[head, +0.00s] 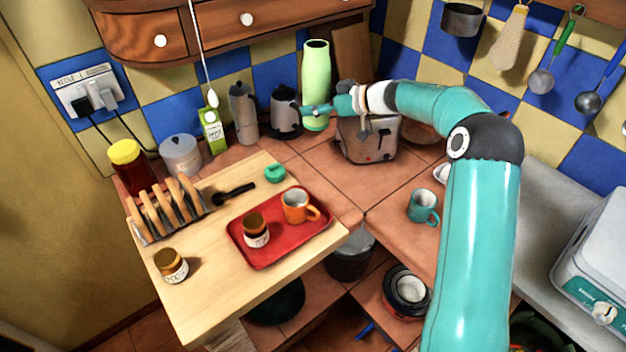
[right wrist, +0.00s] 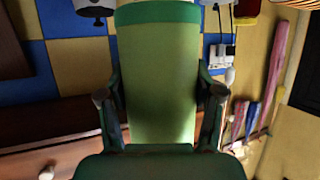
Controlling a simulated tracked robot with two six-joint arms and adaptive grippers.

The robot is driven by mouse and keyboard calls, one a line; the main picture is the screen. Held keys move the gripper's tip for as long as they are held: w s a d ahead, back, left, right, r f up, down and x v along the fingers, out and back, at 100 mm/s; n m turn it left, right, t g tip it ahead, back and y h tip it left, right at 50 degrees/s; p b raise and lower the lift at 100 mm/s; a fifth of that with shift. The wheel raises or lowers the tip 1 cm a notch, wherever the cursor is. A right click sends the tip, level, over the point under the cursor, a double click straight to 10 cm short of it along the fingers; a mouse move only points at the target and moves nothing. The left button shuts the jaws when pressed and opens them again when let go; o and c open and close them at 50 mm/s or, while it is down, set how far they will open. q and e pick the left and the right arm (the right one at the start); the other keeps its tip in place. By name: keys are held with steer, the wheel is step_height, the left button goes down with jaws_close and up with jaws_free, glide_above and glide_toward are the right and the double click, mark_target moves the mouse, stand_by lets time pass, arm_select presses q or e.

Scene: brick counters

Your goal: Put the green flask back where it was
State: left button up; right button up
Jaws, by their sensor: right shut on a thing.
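The green flask (head: 316,72) stands tall and upright at the back of the tiled counter, in the corner, in the head view. My right gripper (head: 318,110) is shut on its lower part, with the arm coming in from the right. In the right wrist view the flask (right wrist: 160,75) fills the middle, with the right gripper's fingers (right wrist: 160,108) on either side of it. The flask's base is partly hidden by the gripper, and I cannot tell whether it touches the counter. My left gripper is not in view.
A kettle (head: 285,110) stands close left of the flask, and a toaster (head: 370,138) stands close right under my arm. A wooden board (head: 352,60) leans behind. A red tray (head: 285,247) with an orange mug (head: 298,206) and a jar lies on the wooden table. A teal mug (head: 423,207) stands at right.

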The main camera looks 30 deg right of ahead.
steer(key=shift+a+r, duration=0.2)
steer(key=shift+r, duration=0.3)
steer(key=shift+a+b, duration=0.15)
steer(key=shift+b, duration=0.2)
step_height(320, 180, down, 14)
steer(key=shift+w+f+b, duration=0.1)
steer(key=shift+b, duration=0.5)
steer(key=shift+f, duration=2.55)
steer(key=shift+f, duration=0.15)
steer(key=o, duration=1.6)
steer(key=shift+a, duration=0.1)
